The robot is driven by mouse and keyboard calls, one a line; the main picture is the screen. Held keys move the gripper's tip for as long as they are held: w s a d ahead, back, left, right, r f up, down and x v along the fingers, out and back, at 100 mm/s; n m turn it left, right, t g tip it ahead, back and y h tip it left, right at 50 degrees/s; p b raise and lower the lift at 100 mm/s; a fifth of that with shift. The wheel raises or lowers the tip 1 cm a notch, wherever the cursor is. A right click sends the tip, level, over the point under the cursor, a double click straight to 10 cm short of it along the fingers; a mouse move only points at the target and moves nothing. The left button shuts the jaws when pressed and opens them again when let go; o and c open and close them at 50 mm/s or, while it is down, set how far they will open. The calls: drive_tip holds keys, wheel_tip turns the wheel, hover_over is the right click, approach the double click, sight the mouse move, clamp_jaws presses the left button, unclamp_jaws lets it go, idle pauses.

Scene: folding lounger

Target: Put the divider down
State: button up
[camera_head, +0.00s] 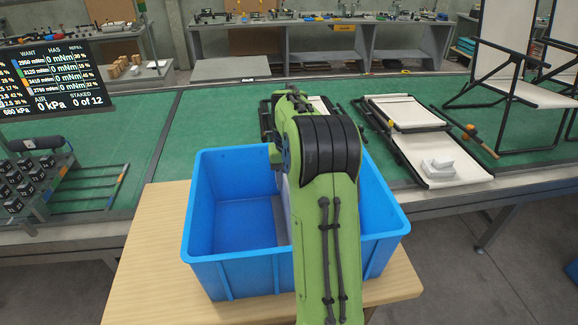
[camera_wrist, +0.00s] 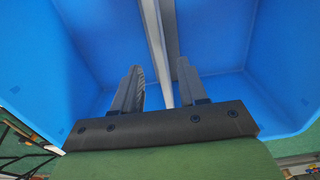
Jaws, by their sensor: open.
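The divider (camera_wrist: 158,45) is a thin grey-white panel standing inside the blue crate (camera_wrist: 215,20). In the wrist view its edge runs down between the two fingers of my gripper (camera_wrist: 158,80). The fingers are apart, with a gap on each side of the divider, and do not appear to grip it. In the head view the divider (camera_head: 280,218) shows as a grey strip in the crate (camera_head: 200,205), partly hidden by my green arm. The arm also hides my gripper there. I cannot tell how the divider's lower edge rests.
The crate stands on a wooden table (camera_head: 150,235). Behind it is a green bench (camera_head: 215,115) with folded lounger frames (camera_head: 435,150), a rack of dark blocks (camera_head: 30,185) at left and a screen (camera_head: 55,80). The crate's left compartment looks empty.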

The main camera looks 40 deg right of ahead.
wheel_tip(320, 180, up, 7)
drive_tip(key=shift+r+p, duration=0.15)
drive_tip(key=shift+p, duration=0.3)
drive_tip(key=s+a+r+n+t, duration=0.1)
drive_tip(key=s+a+r, duration=0.15)
drive_tip(key=a, duration=0.35)
drive_tip(key=s+a+r+n+t+h, duration=0.1)
drive_tip(key=s+a+r+n, duration=0.15)
drive_tip(key=a, duration=0.35)
drive_tip(key=s+a+r+t, duration=0.1)
drive_tip(key=s+a+r, duration=0.1)
drive_tip(key=s+a, duration=0.3)
drive_tip(key=s+a+f+n+t+y, duration=0.1)
drive_tip(key=s+a+f+n+t, duration=0.1)
drive_tip(key=s+a, duration=0.7)
wheel_tip(320, 180, down, 3)
drive_tip(key=shift+s+a+r+n+t, duration=0.2)
drive_tip(key=shift+s+n+t, duration=0.1)
drive_tip(key=shift+s+n, duration=0.3)
